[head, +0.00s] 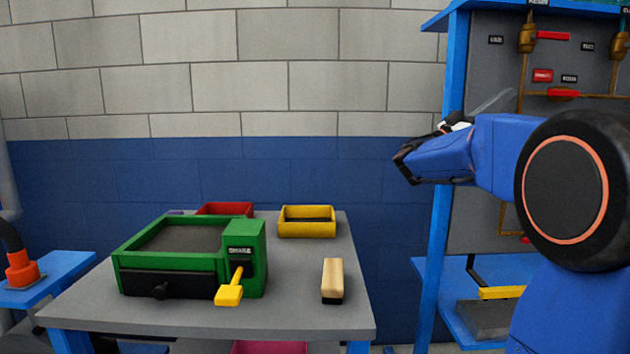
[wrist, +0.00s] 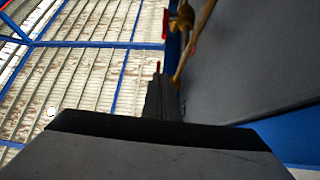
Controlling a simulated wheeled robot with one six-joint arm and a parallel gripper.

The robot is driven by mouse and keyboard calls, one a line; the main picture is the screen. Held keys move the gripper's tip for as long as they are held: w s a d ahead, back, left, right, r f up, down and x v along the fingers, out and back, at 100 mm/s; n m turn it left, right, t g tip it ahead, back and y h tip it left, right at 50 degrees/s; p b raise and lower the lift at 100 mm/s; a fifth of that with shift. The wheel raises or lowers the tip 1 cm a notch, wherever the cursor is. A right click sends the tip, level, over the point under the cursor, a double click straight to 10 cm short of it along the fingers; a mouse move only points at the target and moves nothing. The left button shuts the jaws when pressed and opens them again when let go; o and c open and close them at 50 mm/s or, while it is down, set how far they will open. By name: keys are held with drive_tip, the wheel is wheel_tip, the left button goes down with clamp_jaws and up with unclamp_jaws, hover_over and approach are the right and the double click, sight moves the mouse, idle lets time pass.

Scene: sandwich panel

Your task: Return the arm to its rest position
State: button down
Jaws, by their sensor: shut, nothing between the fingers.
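My blue arm reaches in from the right of the head view, raised above the table height. My gripper (head: 404,164) is at its left end, in front of the wall and just left of the blue frame post. It touches nothing that I can see. Its fingers are dark and together, with nothing between them. In the wrist view the dark gripper body (wrist: 160,150) fills the bottom, and the camera looks up at the ceiling and the grey panel.
A grey table (head: 200,318) at lower left holds a green box with a yellow lever (head: 229,293), a red bin (head: 225,208), a yellow bin (head: 306,228) and a brush-like block (head: 332,278). A pipe panel (head: 490,80) in a blue frame stands behind my arm.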

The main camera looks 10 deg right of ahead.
drive_tip(key=s+a+f+n+t+y, duration=0.25)
drive_tip(key=s+f+n+y, duration=0.4)
drive_tip(key=f, duration=0.65)
drive_tip(key=s+a+f+n+t+y, duration=0.25)
drive_tip(key=s+f+n+y, duration=0.35)
drive_tip(key=f, duration=0.7)
drive_tip(key=s+a+f+n+t+y, duration=0.2)
drive_tip(key=s+a+f+y, duration=0.1)
drive_tip(key=a+f, duration=0.4)
drive_tip(key=s+a+f+n+t+y, duration=0.1)
drive_tip(key=s+a+f+n+y, duration=0.2)
drive_tip(key=a+f, duration=0.5)
drive_tip(key=s+a+f+n+t+y, duration=0.2)
drive_tip(key=a+f+y, duration=0.4)
drive_tip(key=a, duration=0.6)
drive_tip(key=s+f+n, duration=0.1)
drive_tip(key=s, duration=0.1)
drive_tip(key=shift+s+f+t, duration=0.3)
drive_tip(key=shift+s+f, duration=0.05)
drive_tip(key=shift+s, duration=0.05)
drive_tip(key=shift+d+y, duration=0.1)
drive_tip(key=shift+y, duration=0.15)
